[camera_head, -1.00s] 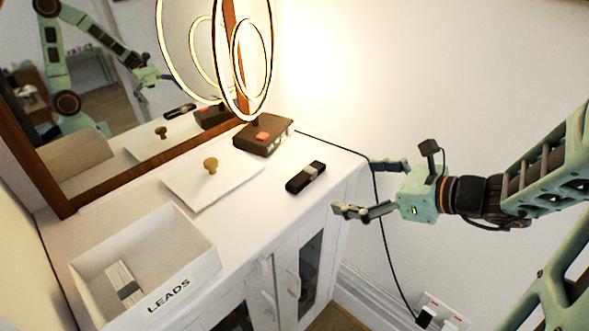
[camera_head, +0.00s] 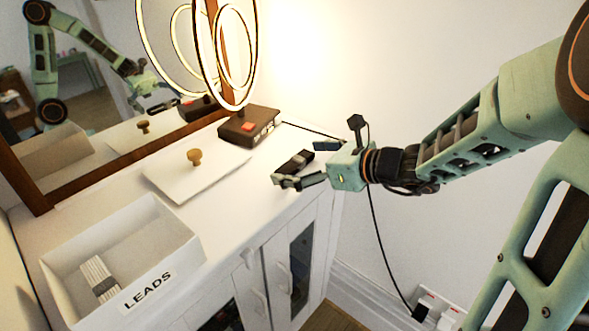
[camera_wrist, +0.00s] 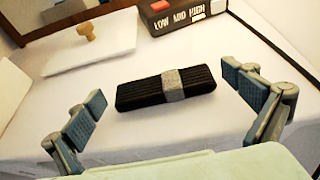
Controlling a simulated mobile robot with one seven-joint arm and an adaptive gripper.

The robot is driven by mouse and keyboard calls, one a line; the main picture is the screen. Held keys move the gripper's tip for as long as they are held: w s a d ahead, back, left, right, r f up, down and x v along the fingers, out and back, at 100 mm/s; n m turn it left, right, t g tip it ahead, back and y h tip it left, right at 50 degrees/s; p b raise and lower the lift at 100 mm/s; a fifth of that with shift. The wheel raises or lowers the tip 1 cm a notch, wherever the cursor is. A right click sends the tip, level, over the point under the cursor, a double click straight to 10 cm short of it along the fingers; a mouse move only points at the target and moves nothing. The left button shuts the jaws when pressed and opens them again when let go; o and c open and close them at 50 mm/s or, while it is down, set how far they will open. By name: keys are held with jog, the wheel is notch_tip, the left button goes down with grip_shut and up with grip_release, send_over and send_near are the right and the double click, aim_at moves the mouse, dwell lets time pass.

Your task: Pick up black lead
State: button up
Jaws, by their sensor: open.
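The black lead (camera_head: 295,162) is a bundled black strip with a grey band around its middle, lying on the white cabinet top near its right end. In the wrist view the black lead (camera_wrist: 165,88) lies across the picture, ahead of and between the two open fingers. My gripper (camera_head: 300,163) is open and empty, its fingers reaching over the cabinet top toward the lead. In the wrist view my gripper (camera_wrist: 168,112) shows a finger on each side, both apart from the lead. In the head view a finger partly hides the lead.
A white box labelled LEADS (camera_head: 165,240) holds a pale banded bundle (camera_head: 98,277). A white sheet with a brass knob (camera_head: 194,157) lies mid-top. A dark box with a red switch (camera_head: 249,126) stands near the ring lamp (camera_head: 222,60). A mirror (camera_head: 90,100) backs the cabinet.

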jog(key=shift+w+a+f, duration=0.2)
jog(key=shift+w+a, duration=0.1)
jog(key=shift+a, duration=0.05)
jog(key=c, duration=1)
jog(key=shift+r, duration=0.15)
